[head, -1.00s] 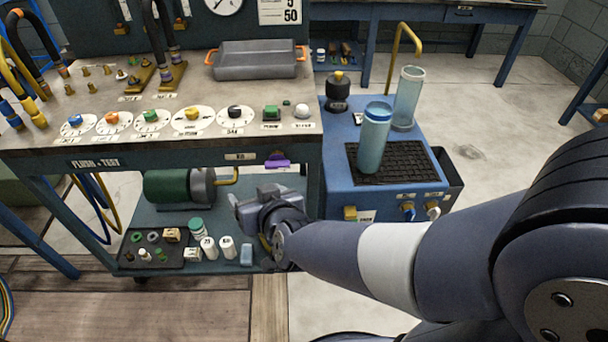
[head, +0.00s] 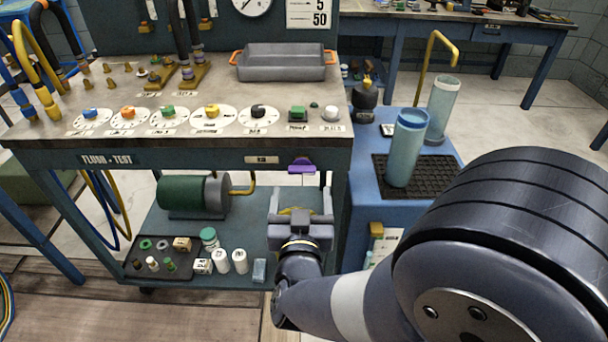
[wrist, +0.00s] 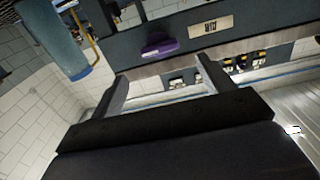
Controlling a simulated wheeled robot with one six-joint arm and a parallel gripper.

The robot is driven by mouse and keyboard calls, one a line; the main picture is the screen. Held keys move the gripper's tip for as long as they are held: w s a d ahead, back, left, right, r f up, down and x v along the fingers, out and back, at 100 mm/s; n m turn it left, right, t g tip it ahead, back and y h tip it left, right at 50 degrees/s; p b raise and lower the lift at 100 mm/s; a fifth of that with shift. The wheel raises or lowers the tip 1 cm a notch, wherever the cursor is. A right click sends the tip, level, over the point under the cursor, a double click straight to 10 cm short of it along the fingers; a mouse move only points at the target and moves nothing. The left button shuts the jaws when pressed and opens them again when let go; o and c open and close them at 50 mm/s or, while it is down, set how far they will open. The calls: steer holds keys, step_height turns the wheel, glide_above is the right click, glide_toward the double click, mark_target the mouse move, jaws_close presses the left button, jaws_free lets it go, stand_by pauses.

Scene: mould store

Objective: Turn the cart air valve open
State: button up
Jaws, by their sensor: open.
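A purple handle (head: 301,166) sticks out from the front rail of the flush-test cart, near its right end; I take it to be the cart air valve. It shows in the wrist view (wrist: 158,47) as a wide purple shape on the dark rail. My gripper (head: 301,192) is open and empty, facing the cart just below the handle in the head view. In the wrist view my two fingers (wrist: 163,72) stand wide apart, with the handle beyond and between their tips. They appear clear of it. The handle's stem is not clearly visible.
A label plate (head: 262,160) sits left of the handle. A green motor (head: 193,194) and a parts tray (head: 160,262) are on the lower shelf. A blue cabinet (head: 362,215) with blue bottles stands close on the right. The cart's worktop (head: 215,92) overhangs the rail.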

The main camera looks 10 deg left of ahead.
mark_target(302, 172)
steer(key=x, duration=0.7)
steer(key=shift+w+b, duration=0.1)
steer(key=shift+b, duration=0.25)
steer(key=shift+c, duration=0.4)
steer(key=c, duration=0.9)
